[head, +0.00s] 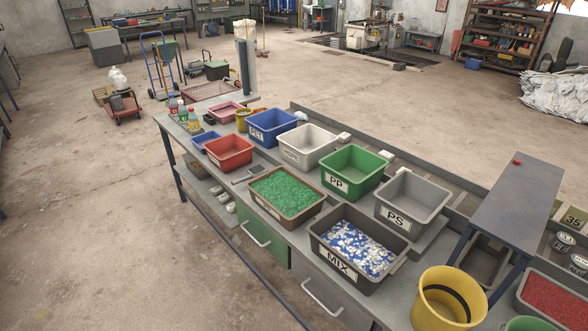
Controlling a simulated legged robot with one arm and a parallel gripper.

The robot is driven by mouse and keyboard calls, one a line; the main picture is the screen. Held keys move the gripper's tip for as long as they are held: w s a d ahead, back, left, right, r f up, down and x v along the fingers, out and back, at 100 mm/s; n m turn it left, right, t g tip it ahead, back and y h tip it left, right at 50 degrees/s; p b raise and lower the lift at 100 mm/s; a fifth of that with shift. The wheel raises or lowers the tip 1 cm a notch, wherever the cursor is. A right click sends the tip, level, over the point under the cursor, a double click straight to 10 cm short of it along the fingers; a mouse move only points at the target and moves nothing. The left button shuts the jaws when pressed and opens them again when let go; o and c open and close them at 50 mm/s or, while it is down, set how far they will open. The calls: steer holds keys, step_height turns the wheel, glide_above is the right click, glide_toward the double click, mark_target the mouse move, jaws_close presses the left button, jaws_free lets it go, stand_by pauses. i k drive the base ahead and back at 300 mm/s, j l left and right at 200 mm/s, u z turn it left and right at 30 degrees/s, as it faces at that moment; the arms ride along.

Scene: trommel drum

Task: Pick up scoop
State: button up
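A small grey metal object (246,176) that looks like a scoop lies on the workbench (214,178), between the red bin (229,151) and the brown bin of green granules (287,193). It is small in the head view, so its exact shape and which end is the handle are hard to tell. A pale piece (398,265) shows at the right rim of the grey MIX bin (345,247); I cannot tell what it is. My gripper is not in view.
A blue PET bin (271,124), a white bin (306,145), a green PP bin (352,171) and a grey PS bin (411,202) stand in the back row. A yellow bucket (447,300) and a raised grey shelf (516,200) are at right.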

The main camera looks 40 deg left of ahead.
mark_target(256, 170)
steer(key=u, duration=1.9)
